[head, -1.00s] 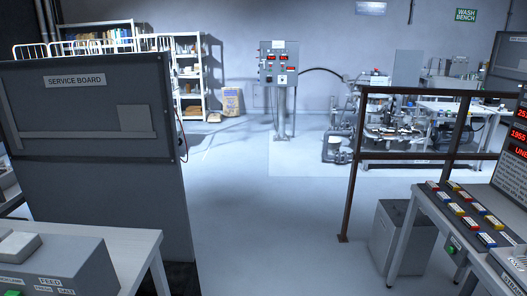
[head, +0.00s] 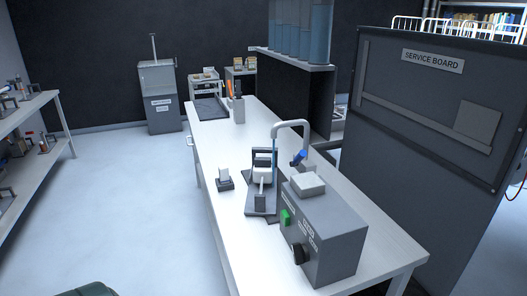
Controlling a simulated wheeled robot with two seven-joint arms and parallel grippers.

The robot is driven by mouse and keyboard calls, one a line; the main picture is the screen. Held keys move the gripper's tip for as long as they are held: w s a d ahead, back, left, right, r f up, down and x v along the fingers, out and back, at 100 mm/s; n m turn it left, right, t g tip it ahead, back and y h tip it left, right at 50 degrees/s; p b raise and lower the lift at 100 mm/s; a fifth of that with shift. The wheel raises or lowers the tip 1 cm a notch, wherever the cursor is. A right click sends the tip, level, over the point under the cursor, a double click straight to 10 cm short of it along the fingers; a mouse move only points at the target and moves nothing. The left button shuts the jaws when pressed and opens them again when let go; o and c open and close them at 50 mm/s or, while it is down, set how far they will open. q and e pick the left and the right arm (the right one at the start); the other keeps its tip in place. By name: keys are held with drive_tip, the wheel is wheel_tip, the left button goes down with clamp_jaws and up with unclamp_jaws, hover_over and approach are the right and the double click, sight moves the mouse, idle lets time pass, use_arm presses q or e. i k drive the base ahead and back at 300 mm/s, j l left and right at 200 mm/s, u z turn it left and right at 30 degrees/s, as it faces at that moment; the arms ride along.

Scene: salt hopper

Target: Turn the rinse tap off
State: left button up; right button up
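Neither of my grippers shows in the head view.
The long white bench (head: 232,232) carries a grey box (head: 338,232) with a green button and black knob. The grey service board (head: 430,120) stands to the right. Shelves (head: 40,150) stand at left, a grey cabinet (head: 161,110) at the back. Floor between is clear.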

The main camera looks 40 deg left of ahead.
sight(302, 154)
drive_tip(key=i+l+u, duration=0.25)
drive_tip(key=u, duration=0.25)
drive_tip(key=i+l+u, duration=0.25)
drive_tip(key=u, duration=0.25)
drive_tip(key=i+l+u, duration=0.15)
drive_tip(key=l+u, duration=0.3)
